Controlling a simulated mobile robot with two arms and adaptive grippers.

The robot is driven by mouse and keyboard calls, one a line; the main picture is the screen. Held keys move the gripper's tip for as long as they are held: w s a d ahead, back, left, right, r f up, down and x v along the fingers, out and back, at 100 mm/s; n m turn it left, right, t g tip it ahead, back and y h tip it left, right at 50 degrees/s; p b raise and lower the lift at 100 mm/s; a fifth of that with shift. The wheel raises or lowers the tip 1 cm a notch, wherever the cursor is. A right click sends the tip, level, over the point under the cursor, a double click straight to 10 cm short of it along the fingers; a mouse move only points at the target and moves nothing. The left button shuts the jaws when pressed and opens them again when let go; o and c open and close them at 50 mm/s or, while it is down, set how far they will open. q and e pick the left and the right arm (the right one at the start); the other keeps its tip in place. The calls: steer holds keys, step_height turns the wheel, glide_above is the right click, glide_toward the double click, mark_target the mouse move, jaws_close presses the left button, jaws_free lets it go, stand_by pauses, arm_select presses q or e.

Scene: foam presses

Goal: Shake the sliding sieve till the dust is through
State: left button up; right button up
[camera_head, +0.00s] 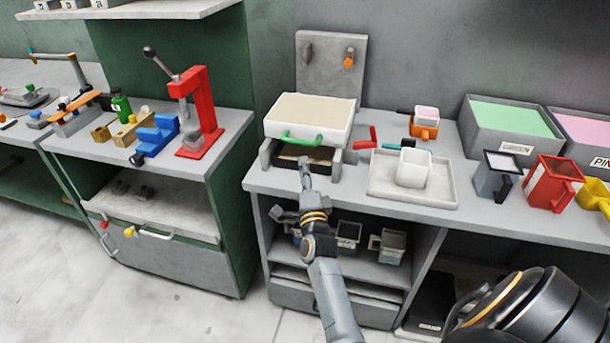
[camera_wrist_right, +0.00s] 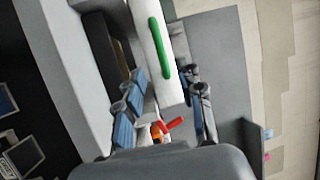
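The sliding sieve (camera_head: 308,112), a white box with a tan screen and a green handle (camera_head: 300,139) on its front, sits on a grey frame (camera_head: 266,152). A dark tray (camera_head: 318,155) lies in the frame under it. My right gripper (camera_head: 304,162) is just in front of the handle. In the right wrist view my right gripper (camera_wrist_right: 165,75) is open, its blue-padded fingers on either side of the green handle's near end (camera_wrist_right: 160,50), with gaps visible. Whether dust lies on the screen is too small to tell. My left gripper is not in view.
A white tray (camera_head: 440,190) with a white cup (camera_head: 413,167) stands right of the frame. A red tool (camera_head: 372,138) lies between them. Grey, red and yellow jugs stand farther right. A red press (camera_head: 200,110) stands on the left bench. A backboard (camera_head: 330,65) rises behind the sieve.

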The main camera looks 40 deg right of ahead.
steer(key=shift+s+a+f, duration=0.1)
steer(key=shift+s+a, duration=0.15)
steer(key=shift+s, duration=0.25)
